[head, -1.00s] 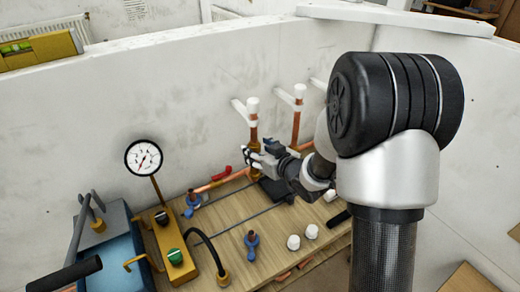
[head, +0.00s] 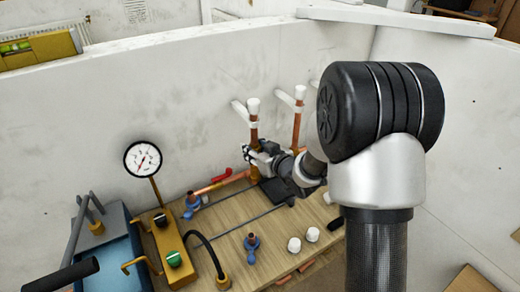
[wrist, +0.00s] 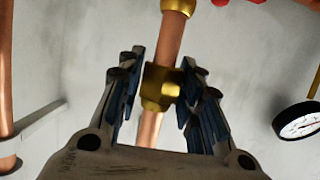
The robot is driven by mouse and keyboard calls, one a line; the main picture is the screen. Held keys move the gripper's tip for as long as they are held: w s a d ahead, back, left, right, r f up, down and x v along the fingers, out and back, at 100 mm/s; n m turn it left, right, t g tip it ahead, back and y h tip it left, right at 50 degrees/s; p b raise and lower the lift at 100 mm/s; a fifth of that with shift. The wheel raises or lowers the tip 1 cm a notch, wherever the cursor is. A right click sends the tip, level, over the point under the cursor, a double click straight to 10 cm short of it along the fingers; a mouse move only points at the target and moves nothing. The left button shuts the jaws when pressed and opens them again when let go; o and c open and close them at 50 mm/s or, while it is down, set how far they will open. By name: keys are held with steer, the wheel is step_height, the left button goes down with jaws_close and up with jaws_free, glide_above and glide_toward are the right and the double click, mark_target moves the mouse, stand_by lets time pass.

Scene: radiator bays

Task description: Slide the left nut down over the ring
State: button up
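The left nut (wrist: 160,88) is a brass hex nut around an upright copper pipe (wrist: 168,42). In the wrist view it lies between the two fingers of my gripper (wrist: 161,92). The fingers stand apart on either side of it, very close to its sides; a narrow gap seems to show. A brass fitting (wrist: 178,5) shows at the top edge of the wrist view, with bare copper between it and the nut. I cannot make out the ring. In the head view my gripper (head: 262,155) is at the left white-capped pipe (head: 253,131) and partly hides its lower part.
A second upright copper pipe (head: 297,128) stands to the right, close to my arm. A pressure gauge (head: 142,158), a blue tray (head: 118,250) and white caps (head: 312,234) are around the wooden board (head: 215,225). The wall is close behind the pipes.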

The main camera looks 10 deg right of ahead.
mark_target(257, 173)
steer(key=c, duration=0.4)
steer(key=shift+f+b, duration=1.45)
steer(key=shift+f, duration=2.95)
steer(key=shift+s+f, duration=0.1)
steer(key=shift+f, duration=0.1)
steer(key=o, duration=0.6)
steer(key=shift+f, duration=0.15)
steer(key=o, duration=0.4)
steer(key=shift+r, duration=0.2)
steer(key=shift+v, duration=3.4)
